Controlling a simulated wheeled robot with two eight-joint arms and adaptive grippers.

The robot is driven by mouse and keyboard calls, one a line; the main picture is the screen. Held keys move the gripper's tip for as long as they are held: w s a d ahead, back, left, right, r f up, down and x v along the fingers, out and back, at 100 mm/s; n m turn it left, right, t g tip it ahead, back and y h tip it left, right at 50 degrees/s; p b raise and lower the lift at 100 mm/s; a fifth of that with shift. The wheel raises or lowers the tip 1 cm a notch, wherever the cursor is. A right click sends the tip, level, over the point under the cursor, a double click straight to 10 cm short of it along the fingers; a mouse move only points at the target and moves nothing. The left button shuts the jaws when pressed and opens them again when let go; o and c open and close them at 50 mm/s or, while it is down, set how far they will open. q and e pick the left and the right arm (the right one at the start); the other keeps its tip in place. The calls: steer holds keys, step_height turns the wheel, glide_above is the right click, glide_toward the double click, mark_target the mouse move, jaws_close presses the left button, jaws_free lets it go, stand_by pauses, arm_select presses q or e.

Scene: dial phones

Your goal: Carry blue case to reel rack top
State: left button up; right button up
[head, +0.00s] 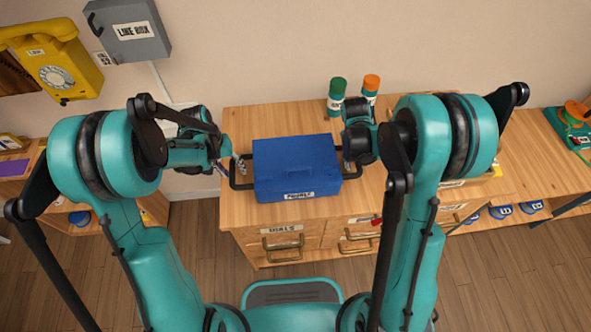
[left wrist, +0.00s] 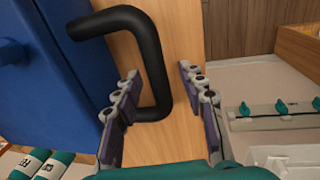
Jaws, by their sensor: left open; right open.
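The blue case (head: 296,165) lies flat on a wooden drawer cabinet (head: 240,213), with a white label on its front and a black bar handle at each side. My left gripper (head: 237,163) is open at the left handle (head: 233,178). In the left wrist view the handle (left wrist: 150,55) runs between the parted fingers of my left gripper (left wrist: 160,105), with gaps on both sides. My right gripper (head: 346,155) is at the right handle (head: 358,171); its fingers are mostly hidden. No label identifies the reel rack.
A green bottle (head: 336,97) and an orange-capped bottle (head: 370,88) stand behind the case. A wooden bench (head: 520,160) extends right, with blue round items (head: 501,211) beneath it. A yellow phone (head: 55,62) and grey line box (head: 130,30) are at upper left.

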arm_select(q)
jaws_close()
arm_select(e)
jaws_close()
arm_select(q)
steer(key=shift+r, duration=0.15)
arm_select(e)
steer(key=shift+r, duration=0.15)
